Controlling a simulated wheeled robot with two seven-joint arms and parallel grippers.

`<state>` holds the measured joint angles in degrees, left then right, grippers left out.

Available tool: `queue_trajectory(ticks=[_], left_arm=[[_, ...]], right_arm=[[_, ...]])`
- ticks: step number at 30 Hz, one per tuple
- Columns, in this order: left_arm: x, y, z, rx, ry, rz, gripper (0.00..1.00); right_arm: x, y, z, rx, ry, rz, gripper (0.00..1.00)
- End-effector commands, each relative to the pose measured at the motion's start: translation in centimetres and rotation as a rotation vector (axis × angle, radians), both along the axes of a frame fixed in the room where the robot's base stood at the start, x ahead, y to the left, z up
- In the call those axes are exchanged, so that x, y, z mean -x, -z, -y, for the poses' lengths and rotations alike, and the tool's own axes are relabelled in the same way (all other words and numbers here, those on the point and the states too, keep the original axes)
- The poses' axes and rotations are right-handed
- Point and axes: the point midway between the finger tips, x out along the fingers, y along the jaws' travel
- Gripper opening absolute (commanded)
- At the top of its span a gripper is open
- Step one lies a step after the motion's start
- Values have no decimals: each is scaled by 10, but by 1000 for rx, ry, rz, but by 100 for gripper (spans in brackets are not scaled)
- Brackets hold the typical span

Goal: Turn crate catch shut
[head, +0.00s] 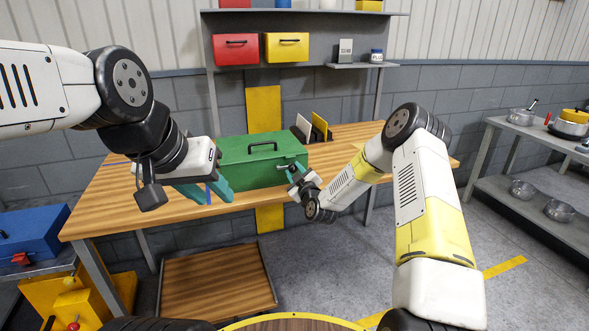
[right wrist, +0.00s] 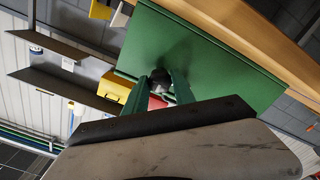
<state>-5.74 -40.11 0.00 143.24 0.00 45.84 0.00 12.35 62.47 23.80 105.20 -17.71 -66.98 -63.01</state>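A green crate (head: 248,168) with a black handle on its lid stands on the wooden workbench. A small catch (head: 284,167) shows on its front near the right end; in the right wrist view a dark piece that looks like the catch (right wrist: 161,77) lies between the fingertips. My right gripper (head: 293,175) is at the catch, its teal fingers on either side of the dark piece (right wrist: 162,84). I cannot tell whether they press on it. My left gripper (head: 210,191) is open and empty, just in front of the crate's left part.
The workbench (head: 118,205) is clear at the left. Dark and yellow upright pieces (head: 319,126) stand behind the crate. Red (head: 236,51) and yellow (head: 287,48) boxes hang above. A blue box (head: 32,235) stands at lower left; a shelf with pans (head: 522,117) is at right.

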Motion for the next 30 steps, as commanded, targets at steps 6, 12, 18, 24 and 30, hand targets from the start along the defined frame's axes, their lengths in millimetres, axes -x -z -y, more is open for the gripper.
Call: queue_trajectory(ticks=[6, 12, 18, 24, 30], left_arm=[[0, 0, 0, 0, 0, 0, 36], [0, 0, 0, 0, 0, 0, 36], [0, 0, 0, 0, 0, 0, 36], [0, 0, 0, 0, 0, 0, 36], [0, 0, 0, 0, 0, 0, 36]], right_arm=[[0, 0, 0, -2, -1, -1, 0], [0, 0, 0, -37, -1, -13, 0], [0, 0, 0, -139, -1, -46, 0], [0, 0, 0, -300, -1, -98, 0], [0, 0, 0, -483, 0, -158, 0]])
